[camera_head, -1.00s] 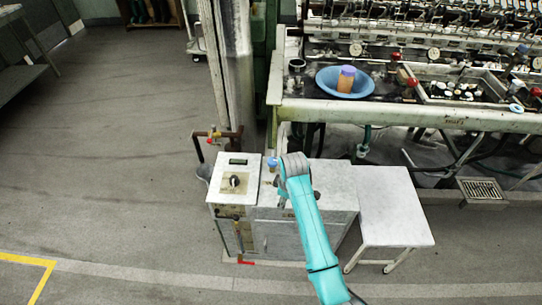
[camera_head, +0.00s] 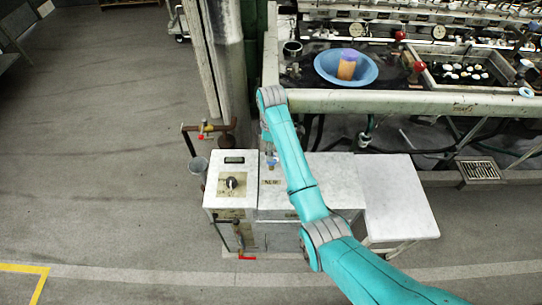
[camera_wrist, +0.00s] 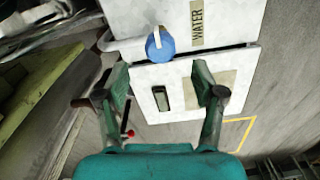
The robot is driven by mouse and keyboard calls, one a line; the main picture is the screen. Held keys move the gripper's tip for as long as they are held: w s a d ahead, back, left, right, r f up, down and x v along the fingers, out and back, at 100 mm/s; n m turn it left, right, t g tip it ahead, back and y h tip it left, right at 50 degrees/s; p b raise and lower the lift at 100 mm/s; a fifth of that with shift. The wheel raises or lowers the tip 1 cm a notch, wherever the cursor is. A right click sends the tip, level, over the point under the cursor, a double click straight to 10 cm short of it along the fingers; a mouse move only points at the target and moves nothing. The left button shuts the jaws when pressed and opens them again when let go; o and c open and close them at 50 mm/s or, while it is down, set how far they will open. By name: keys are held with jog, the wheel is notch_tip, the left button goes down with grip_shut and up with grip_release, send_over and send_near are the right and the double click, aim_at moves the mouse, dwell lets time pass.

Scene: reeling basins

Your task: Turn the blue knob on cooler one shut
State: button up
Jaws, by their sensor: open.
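The blue knob (camera_wrist: 159,45) sits on the white cooler top (camera_wrist: 145,15), beside a label reading WATER, with a pale strip on its side. In the head view the knob (camera_head: 271,163) shows small on the cooler (camera_head: 331,178), just left of my arm. My gripper (camera_wrist: 161,84) is open and empty, its two fingers spread wide. In the wrist view the knob lies beyond the fingertips, in line with the gap and touching neither. In the head view my arm's wrist end is above the knob, and the fingers cannot be made out clearly.
A control panel (camera_head: 209,197) with a display and black dial adjoins the cooler. The steel reeling bench (camera_head: 400,103) stands behind, holding a blue basin (camera_head: 326,67). A white side table (camera_head: 400,195) stands right.

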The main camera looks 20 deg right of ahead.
notch_tip(320, 180, down, 6)
jog(key=shift+r, duration=0.15)
dwell(0.3)
jog(key=c, duration=1.1)
